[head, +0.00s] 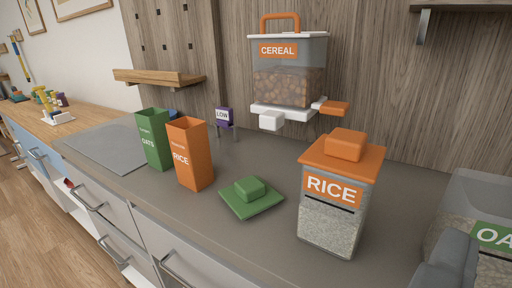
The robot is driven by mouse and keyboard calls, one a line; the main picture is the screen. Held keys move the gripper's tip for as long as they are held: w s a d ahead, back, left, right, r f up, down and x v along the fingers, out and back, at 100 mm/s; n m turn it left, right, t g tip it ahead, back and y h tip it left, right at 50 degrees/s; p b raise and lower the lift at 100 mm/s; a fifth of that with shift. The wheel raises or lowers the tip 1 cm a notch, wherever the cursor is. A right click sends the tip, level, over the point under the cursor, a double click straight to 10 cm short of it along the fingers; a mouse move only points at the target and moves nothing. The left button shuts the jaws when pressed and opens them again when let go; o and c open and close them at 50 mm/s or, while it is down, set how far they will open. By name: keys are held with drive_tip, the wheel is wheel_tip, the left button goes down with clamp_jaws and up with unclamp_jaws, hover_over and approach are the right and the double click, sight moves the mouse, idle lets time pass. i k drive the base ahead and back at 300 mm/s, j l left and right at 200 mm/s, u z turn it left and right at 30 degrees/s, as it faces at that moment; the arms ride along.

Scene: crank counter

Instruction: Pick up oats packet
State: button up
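The oats packet (153,140) is a green upright box labelled OATS. It stands on the grey counter, left of and slightly behind the orange rice packet (192,155), which hides part of its right side. A grey rounded part at the lower right corner looks like my gripper (447,265). It is cut off by the picture edge and sits far to the right of the oats packet, in front of a clear container labelled OA (478,212). Its fingers cannot be made out, and nothing is seen held in it.
A clear rice container (332,222) with an orange lid stands on the counter (255,235). A green lid (250,199) lies left of it. A cereal dispenser (288,82) is mounted on the back wall. A purple LOW sign (223,115) and wooden shelf (160,78) are behind the packets.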

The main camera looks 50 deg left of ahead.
sight(151, 123)
drive_tip(key=u, duration=1.75)
